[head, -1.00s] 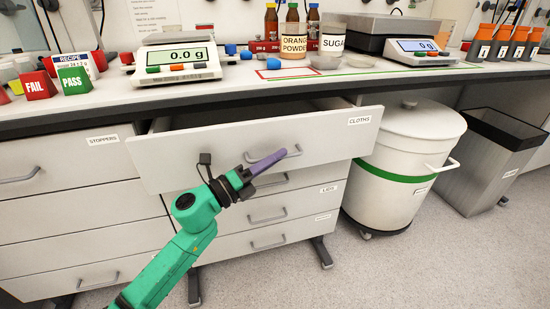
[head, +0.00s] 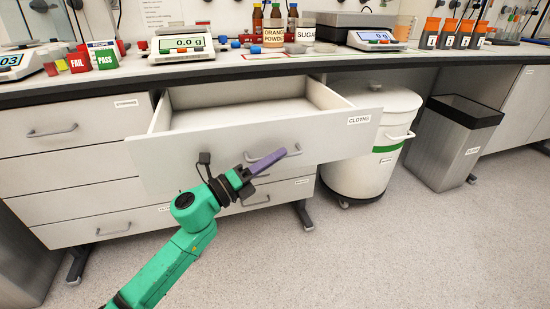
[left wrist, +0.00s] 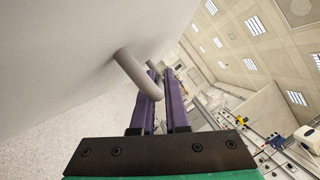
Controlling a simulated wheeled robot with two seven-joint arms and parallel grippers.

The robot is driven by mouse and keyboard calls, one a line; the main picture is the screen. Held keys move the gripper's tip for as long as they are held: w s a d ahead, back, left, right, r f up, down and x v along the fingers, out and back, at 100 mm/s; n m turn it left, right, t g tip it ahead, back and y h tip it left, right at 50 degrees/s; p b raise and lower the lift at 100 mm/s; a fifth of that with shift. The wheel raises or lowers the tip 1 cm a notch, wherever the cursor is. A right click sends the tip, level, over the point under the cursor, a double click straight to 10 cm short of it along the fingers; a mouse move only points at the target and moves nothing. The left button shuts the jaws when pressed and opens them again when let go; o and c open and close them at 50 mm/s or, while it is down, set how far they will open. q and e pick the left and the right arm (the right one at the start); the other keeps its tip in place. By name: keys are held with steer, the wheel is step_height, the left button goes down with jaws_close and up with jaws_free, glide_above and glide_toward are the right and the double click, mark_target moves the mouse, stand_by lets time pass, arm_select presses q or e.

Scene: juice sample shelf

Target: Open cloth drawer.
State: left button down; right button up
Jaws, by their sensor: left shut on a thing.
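The cloths drawer (head: 225,150), with a white front labelled "CLOTHS", is pulled well out from under the bench. Its inside shows as a pale, bare floor. My left gripper (head: 284,153) is at the drawer's handle (head: 258,174), with its purple fingers shut on it. In the left wrist view the grey handle (left wrist: 137,75) runs between the two purple fingers (left wrist: 160,95), in front of the drawer front (left wrist: 60,60). My right gripper is not in view.
Above is the bench top (head: 130,73) with scales, bottles and jars. A white lidded bin (head: 365,160) stands right of the drawer, and a grey waste bin (head: 450,145) farther right. The floor (head: 400,250) in front is clear.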

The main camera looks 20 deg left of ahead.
arm_select(q)
steer(key=shift+s+d, duration=0.1)
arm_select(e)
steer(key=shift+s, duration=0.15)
arm_select(q)
steer(key=c, duration=0.9)
jaws_free()
steer(key=v, duration=1.4)
steer(key=shift+s+f+b, duration=0.15)
steer(key=shift+b, duration=0.15)
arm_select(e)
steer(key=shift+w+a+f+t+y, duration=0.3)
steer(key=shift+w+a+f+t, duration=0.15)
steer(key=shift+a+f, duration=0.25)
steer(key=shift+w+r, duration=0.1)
